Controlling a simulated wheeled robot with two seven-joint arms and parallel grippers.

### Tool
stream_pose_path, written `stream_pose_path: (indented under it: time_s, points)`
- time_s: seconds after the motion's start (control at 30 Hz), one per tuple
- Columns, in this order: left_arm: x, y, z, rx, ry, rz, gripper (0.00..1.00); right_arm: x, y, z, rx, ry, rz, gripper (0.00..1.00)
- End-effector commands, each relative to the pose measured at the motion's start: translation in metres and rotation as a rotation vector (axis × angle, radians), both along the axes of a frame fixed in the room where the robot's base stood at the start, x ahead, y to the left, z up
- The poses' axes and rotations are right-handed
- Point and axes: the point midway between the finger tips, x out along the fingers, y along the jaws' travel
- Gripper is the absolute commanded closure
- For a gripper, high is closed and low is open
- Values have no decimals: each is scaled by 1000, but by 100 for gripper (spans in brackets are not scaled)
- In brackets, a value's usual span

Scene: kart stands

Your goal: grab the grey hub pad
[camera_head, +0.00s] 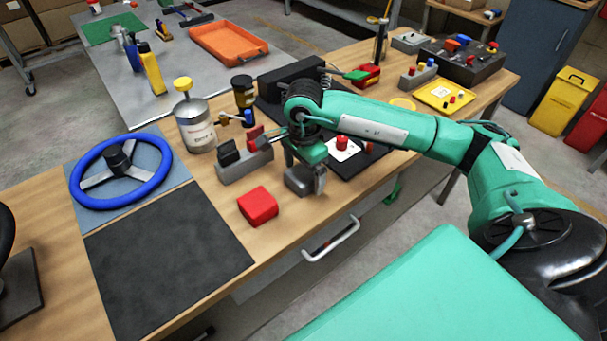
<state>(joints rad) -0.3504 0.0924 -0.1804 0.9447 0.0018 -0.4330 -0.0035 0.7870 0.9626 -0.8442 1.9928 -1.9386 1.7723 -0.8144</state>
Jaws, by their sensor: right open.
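A small grey block (298,181), which looks like the grey hub pad, lies on the wooden bench near its front edge. My right gripper (305,172) points down right at it, with a finger close by on its right side. The gripper is open; the arm hides part of the area behind, and I cannot tell whether a finger touches the block. A red block (258,206) lies to the left and nearer. A blue steering wheel (121,172) with a dark hub lies on a grey-blue mat. My left gripper is out of view.
A grey holder (244,170) with a black and a red block stands just left of the gripper. A tin (196,130) and a dark jar stand behind it. A black board (352,163) lies to the right. The dark mat (168,262) at front left is bare.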

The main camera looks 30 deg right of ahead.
Motion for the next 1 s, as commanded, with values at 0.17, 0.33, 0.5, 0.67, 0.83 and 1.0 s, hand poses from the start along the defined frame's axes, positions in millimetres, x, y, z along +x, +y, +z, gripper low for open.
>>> stream_pose_path:
  time_s: [0.17,0.33,0.5,0.67,0.83,1.0]
  points:
    - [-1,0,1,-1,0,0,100,0,0,-11,1,-1,1,9]
    - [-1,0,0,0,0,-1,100,0,0,-11,0,-1,1,9]
    - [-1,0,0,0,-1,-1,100,0,0,-11,0,-1,1,40]
    - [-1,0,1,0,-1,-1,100,0,0,-11,0,-1,1,58]
    - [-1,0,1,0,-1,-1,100,0,0,-11,0,-1,1,58]
    - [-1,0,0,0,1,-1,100,1,0,-5,0,-3,1,58]
